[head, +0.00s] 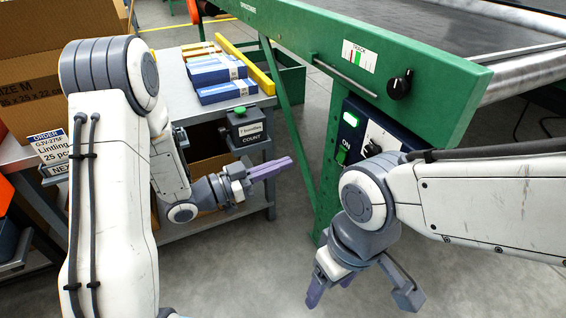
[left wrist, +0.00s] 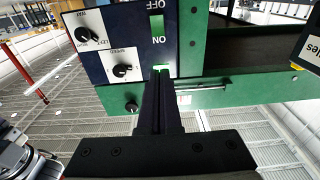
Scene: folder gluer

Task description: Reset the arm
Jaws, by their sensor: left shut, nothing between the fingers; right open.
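My left arm comes in from the left in the head view. Its gripper (head: 270,169) is shut with nothing between the purple fingers, in the open space between the grey table and the green machine. In the left wrist view the shut fingers (left wrist: 158,90) point at the control panel (left wrist: 125,45) with its ON/OFF switch and knobs. How far the fingertips are from the panel is hard to tell. My right gripper (head: 362,290) is open and empty, pointing down over the floor in front of the machine.
The green machine frame (head: 330,50) with its black belt (head: 420,25) fills the upper right. A grey table (head: 175,85) holds blue boxes (head: 222,80) and a count box with a green button (head: 246,126). Cardboard cartons (head: 30,80) stand at left. Grey floor (head: 240,270) is clear.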

